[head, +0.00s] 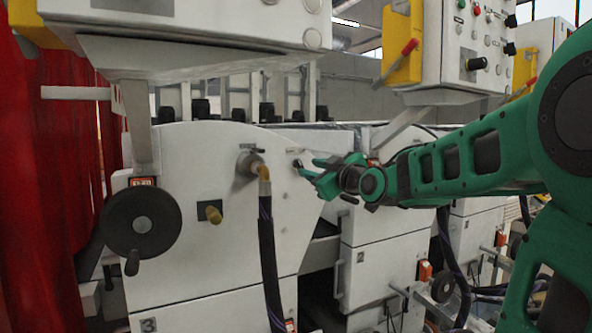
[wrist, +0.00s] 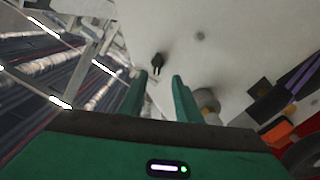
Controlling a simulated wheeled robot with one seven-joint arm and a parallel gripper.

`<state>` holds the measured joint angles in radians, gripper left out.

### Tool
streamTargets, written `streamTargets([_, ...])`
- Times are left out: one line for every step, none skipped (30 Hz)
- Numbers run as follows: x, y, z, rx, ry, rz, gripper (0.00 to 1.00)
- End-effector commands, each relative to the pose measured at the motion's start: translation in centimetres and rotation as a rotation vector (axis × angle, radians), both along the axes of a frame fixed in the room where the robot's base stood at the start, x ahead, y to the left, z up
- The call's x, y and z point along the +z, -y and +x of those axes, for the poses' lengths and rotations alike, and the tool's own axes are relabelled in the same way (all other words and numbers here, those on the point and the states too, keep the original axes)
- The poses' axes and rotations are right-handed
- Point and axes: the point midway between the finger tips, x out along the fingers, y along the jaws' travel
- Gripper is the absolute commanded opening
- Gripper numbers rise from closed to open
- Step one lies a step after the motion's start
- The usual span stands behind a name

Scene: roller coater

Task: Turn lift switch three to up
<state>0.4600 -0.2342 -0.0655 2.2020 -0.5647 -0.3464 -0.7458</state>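A small black switch (wrist: 157,62) sticks out of the white machine panel in the wrist view. It lies ahead of my fingertips, roughly in line with the gap between them. In the head view the switch (head: 297,163) shows small on the upper right of the panel, beside my fingertips. My gripper (head: 311,168) reaches in from the right, close to the panel. In the wrist view my gripper (wrist: 159,80) has its two green fingers apart with nothing between them. I cannot tell the switch's exact position or whether a finger touches it.
A brass fitting with a hose (head: 262,175) stands out left of my gripper. A black handwheel (head: 143,223) is farther left. A control box (head: 465,45) hangs above my arm, and another white box (head: 190,30) overhangs the panel. A red curtain (head: 45,180) is at the left.

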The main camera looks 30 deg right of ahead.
Motion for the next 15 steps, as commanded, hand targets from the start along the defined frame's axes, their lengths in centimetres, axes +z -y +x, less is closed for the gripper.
streamTargets([-0.1,0.3,1.0,-0.003,-0.002,0.0,0.3])
streamTargets([-0.1,0.4,1.5,-0.005,-0.001,0.0,0.3])
streamTargets([-0.1,0.5,2.2,-0.005,-0.001,-0.001,0.3])
streamTargets([-0.1,0.6,2.7,-0.006,-0.002,0.0,0.3])
streamTargets([-0.1,0.6,3.2,-0.007,-0.002,0.0,0.3])
streamTargets([-0.1,0.8,3.8,-0.009,-0.002,0.0,0.3])
streamTargets([-0.1,0.8,4.2,-0.01,-0.003,0.001,0.3])
streamTargets([-0.1,0.8,4.6,-0.009,-0.002,0.001,0.3])
streamTargets([0.0,0.8,5.1,-0.009,-0.001,0.0,0.3])
streamTargets([-0.1,0.8,5.4,-0.01,-0.001,0.0,0.3])
streamTargets([-0.1,0.9,5.7,-0.01,-0.002,0.0,0.3])
streamTargets([0.0,0.9,6.0,-0.011,-0.001,0.0,0.3])
streamTargets([0.0,0.9,6.2,-0.011,-0.001,0.0,0.3])
streamTargets([0.0,0.9,6.4,-0.01,0.0,0.0,0.3])
streamTargets([0.0,0.9,6.6,-0.01,0.0,0.0,0.3])
